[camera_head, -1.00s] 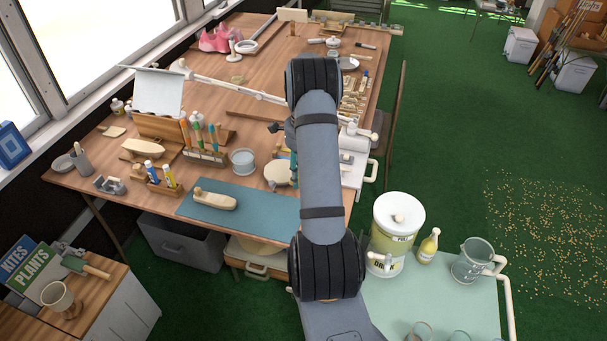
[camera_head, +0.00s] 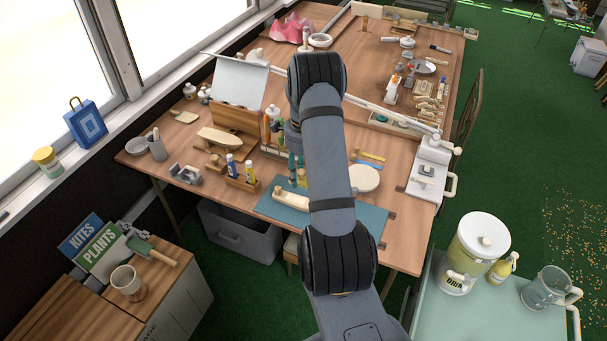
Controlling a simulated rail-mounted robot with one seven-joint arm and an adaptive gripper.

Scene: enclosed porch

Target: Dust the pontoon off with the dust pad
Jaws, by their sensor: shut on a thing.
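A pale wooden boat-shaped piece, which I take for the pontoon (camera_head: 287,199), lies on the teal mat (camera_head: 368,222) at the table's front; my arm hides its right end. My gripper (camera_head: 297,170) shows only as teal finger parts at the left edge of my arm, just above and behind the pontoon. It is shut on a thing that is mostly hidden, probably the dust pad. I cannot tell whether this touches the pontoon. A similar pale hull (camera_head: 220,139) rests on a wooden stand farther left.
Left of the mat stands a wooden holder (camera_head: 242,184) with glue tubes. A round pale disc (camera_head: 364,178) lies right of my arm. A white vise-like fixture (camera_head: 429,168) sits at the table's right edge. A drink dispenser (camera_head: 476,250) stands on the cart at the lower right.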

